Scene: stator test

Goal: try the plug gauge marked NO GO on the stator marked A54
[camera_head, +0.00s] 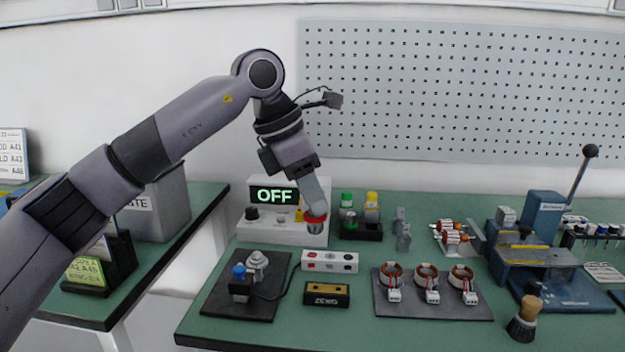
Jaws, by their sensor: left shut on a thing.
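My left gripper (316,208) is shut on a plug gauge with a red collar (316,219) and a silver end pointing down. It is in front of the grey tester and left of a dark holder (361,233); whether the gauge touches anything below cannot be told. Its marking cannot be read. Three stators with copper windings and white connectors stand in a row on a dark mat (432,309): left (394,274), middle (427,274) and right (463,276). Their markings are too small to read. My right gripper is not in view.
The tester (283,232) shows OFF. A green-topped piece (347,204) and a yellow one (371,206) stand in the holder. A white socket strip (330,261), a black ZERO block (326,294), a lever press (545,220) and a brush (524,318) are nearby.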

